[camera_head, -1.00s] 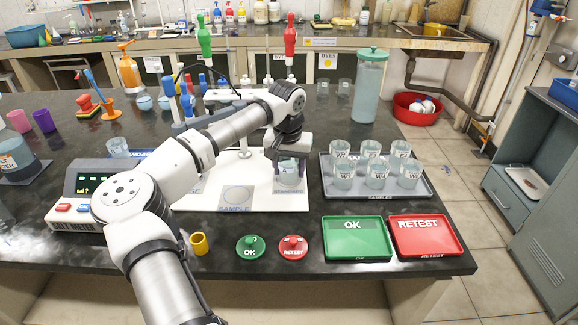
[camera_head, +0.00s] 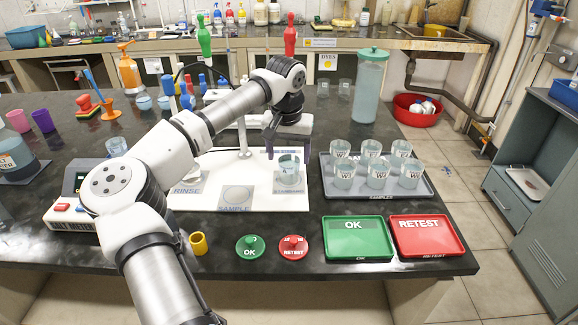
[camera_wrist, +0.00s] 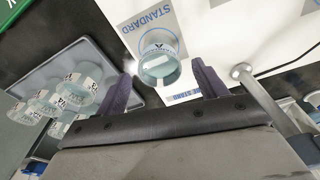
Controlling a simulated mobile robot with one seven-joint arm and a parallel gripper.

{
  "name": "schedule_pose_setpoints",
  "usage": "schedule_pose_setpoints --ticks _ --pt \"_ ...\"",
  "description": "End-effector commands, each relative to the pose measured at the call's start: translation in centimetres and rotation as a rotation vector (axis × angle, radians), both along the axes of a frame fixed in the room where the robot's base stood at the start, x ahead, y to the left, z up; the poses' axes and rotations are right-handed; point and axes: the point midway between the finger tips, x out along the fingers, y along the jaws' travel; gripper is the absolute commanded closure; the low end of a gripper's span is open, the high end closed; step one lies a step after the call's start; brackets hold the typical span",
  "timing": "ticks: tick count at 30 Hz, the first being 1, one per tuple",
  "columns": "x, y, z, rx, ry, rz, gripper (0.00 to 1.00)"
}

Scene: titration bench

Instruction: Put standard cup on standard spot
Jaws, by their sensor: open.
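A clear cup of liquid, the standard cup (camera_head: 288,168), stands upright on the standard spot (camera_head: 290,189) at the right end of the white board. In the wrist view the cup (camera_wrist: 159,66) stands by the printed STANDARD label (camera_wrist: 150,22), which marks the spot. My gripper (camera_head: 287,141) is above and behind the cup in the head view. In the wrist view my gripper (camera_wrist: 163,82) has its two dark fingers spread, with the cup beyond the tips and apart from them. The gripper is empty.
A grey tray (camera_head: 428,190) with several sample cups stands to the right. Green OK (camera_head: 357,252) and red RETEST (camera_head: 428,250) trays lie in front of it. The SAMPLE spot (camera_head: 237,197) is bare. A thin stand rod (camera_wrist: 262,100) rises near my gripper.

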Motion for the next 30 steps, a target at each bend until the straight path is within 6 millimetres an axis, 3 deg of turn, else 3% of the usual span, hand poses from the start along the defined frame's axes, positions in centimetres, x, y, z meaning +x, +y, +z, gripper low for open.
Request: schedule_pose_setpoints --ticks 6,12,30 --pt "-0.5 0.1 4.4 0.001 -0.002 -0.001 0.29" --pt "-0.8 0.1 6.6 0.0 -0.001 0.0 0.29" --pt "-0.8 0.1 7.0 0.0 0.0 -0.001 0.29"
